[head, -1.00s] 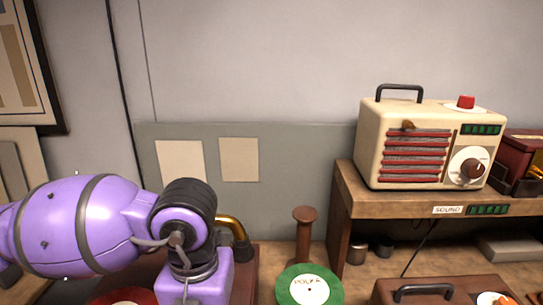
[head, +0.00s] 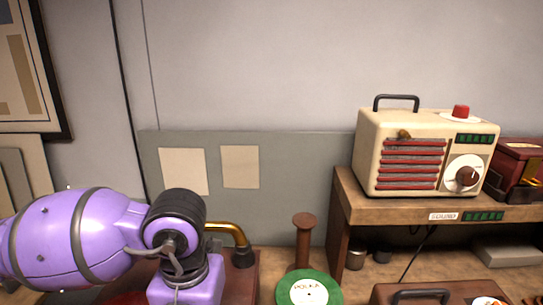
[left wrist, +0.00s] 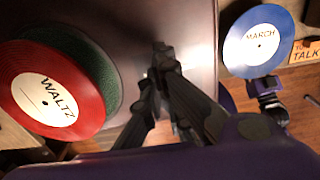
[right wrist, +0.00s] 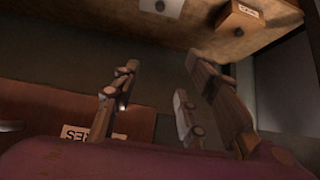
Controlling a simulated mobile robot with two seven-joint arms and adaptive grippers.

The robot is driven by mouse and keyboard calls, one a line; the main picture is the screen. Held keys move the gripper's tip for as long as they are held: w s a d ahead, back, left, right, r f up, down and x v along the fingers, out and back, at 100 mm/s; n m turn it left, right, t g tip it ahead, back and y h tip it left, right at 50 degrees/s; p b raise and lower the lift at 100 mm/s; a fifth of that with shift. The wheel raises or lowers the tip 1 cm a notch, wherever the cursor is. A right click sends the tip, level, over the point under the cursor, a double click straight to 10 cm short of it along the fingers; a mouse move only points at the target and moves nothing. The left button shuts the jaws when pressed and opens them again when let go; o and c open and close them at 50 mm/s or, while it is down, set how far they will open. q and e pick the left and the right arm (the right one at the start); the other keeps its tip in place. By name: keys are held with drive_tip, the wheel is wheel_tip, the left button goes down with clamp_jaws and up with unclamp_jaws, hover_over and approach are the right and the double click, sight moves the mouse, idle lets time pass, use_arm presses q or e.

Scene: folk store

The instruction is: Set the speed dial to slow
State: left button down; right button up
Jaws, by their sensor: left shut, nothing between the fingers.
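The record player (head: 247,270) is a dark reddish-brown box with a curved brass arm (head: 232,230), partly behind my left arm in the head view. In the left wrist view a red WALTZ record (left wrist: 75,110) lies over a dark green disc (left wrist: 108,72) on the player's top (left wrist: 130,25). My left gripper (left wrist: 160,55) is shut and empty over that top, to the right of the record. I cannot make out a dial marked for speed; my fingers and arm cover part of the player. My right gripper (right wrist: 158,68) is open and empty; it is outside the head view.
A cream radio (head: 410,150) with a round dial (head: 466,176) stands on a wooden shelf at right. A green POLKA record (head: 309,291) and a brown peg (head: 303,238) are right of the player. A blue MARCH record (left wrist: 258,42) shows in the left wrist view.

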use_arm(q)
drive_tip(key=shift+w+a, duration=0.25)
drive_tip(key=shift+w, duration=0.2)
drive_tip(key=shift+r, duration=0.2)
wheel_tip(320, 180, up, 6)
drive_tip(key=p, duration=0.3)
drive_tip(key=shift+s+f, duration=0.1)
use_arm(e)
drive_tip(key=shift+t, duration=0.5)
drive_tip(key=w+r, duration=0.2)
drive_tip(key=r, duration=0.1)
drive_tip(key=w+r, duration=0.1)
drive_tip(key=shift+w+d+r, duration=0.1)
drive_tip(key=shift+d+r, duration=0.05)
drive_tip(key=shift+r, duration=0.2)
use_arm(q)
drive_tip(key=shift+f, duration=0.1)
